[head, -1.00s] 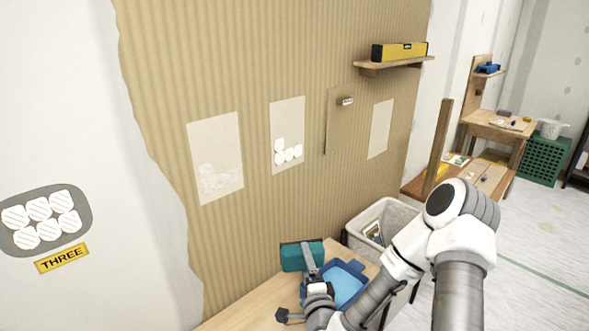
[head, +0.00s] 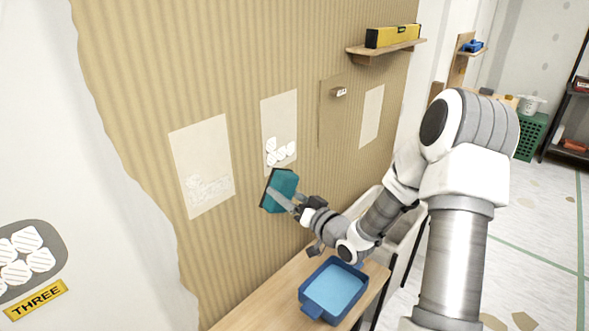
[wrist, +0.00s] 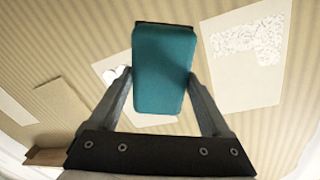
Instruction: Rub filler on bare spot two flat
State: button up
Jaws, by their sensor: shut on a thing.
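The second bare patch from the left (head: 279,112) is a pale rectangle on the ribbed wall, with several white filler blobs (head: 281,152) low on it. The blobs look separate and raised. The patch also shows in the wrist view (wrist: 112,66), partly hidden by the pad. My gripper (head: 280,194) is shut on a teal block-like pad (head: 284,185), held just below this patch. The pad fills the middle of the wrist view (wrist: 165,65) between both fingers. I cannot tell whether it touches the wall. The left patch (head: 200,150) has a spread, textured white area.
A blue tray (head: 335,288) stands on the wooden table (head: 262,300) below. A wall piece with a small knob (head: 338,92) and a blank patch (head: 371,115) are to the right. A shelf (head: 385,49) holds a yellow level (head: 392,36). A "THREE" sign (head: 38,299) is at left.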

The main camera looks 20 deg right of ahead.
aim_at(283, 170)
jog(key=d+r+n, duration=0.1)
jog(key=n, duration=0.1)
jog(key=r+n+g+y, duration=0.1)
jog(key=r+n, duration=0.1)
jog(key=d+r+n+y+p, duration=0.1)
jog(key=n, duration=0.2)
jog(key=shift+w+d+r, duration=0.3)
jog(key=shift+w+r, duration=0.05)
jog(key=shift+r, duration=0.05)
jog(key=b+x, duration=0.1)
jog(key=x, duration=0.4)
jog(key=shift+s+a+f, duration=0.1)
jog(key=shift+f, duration=0.05)
jog(key=shift+x, duration=0.8)
jog(key=shift+x, duration=1.25)
dwell(1.2)
dwell(1.0)
jog(key=shift+d, duration=0.2)
